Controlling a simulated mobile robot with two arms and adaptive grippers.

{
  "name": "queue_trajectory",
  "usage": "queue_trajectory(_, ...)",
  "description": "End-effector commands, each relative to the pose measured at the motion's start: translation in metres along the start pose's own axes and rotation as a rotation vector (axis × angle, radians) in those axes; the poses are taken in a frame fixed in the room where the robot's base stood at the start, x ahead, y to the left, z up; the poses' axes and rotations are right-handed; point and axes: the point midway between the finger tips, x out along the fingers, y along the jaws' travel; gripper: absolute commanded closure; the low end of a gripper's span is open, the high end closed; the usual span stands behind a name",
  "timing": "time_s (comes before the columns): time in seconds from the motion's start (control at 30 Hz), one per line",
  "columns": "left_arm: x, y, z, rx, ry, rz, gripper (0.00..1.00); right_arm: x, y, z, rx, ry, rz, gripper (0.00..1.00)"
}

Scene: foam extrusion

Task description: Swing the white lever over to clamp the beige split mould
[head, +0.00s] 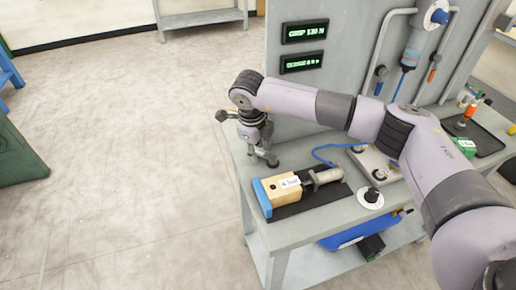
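The beige split mould (268,193) lies on a black mat on the grey bench, left of the bench's middle. It has a blue end piece on its left and a white label on top. A grey cylindrical part (325,177) adjoins its right end. I cannot make out a white lever for certain; it may be hidden or too small. My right gripper (266,158) points down over the bench's left side, behind the mould and apart from it. Its fingers are too small to tell open from shut. My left gripper is not in view.
A grey back panel (300,90) with two green displays stands behind the bench. A white disc with a black knob (371,196) and a metal plate (372,163) lie right of the mould. A blue hose crosses between. A dark tray (480,138) is at far right.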

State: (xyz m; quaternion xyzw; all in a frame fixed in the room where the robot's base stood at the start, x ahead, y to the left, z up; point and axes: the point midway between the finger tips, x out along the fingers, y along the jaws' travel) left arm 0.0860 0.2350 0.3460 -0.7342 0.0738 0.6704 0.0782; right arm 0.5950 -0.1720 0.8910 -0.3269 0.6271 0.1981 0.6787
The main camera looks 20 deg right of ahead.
Motion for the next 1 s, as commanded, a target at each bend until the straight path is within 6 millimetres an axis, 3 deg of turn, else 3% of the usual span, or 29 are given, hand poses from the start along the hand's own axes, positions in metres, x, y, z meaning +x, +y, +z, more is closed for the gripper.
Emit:
queue_trajectory(0.47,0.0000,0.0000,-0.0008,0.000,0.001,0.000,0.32,-0.0005,0.0000,0.0001,0.000,0.000,0.000,1.00)
queue_trajectory(1.0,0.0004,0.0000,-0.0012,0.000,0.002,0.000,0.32,-0.0003,-0.0001,0.0002,0.002,0.000,0.000,1.00)
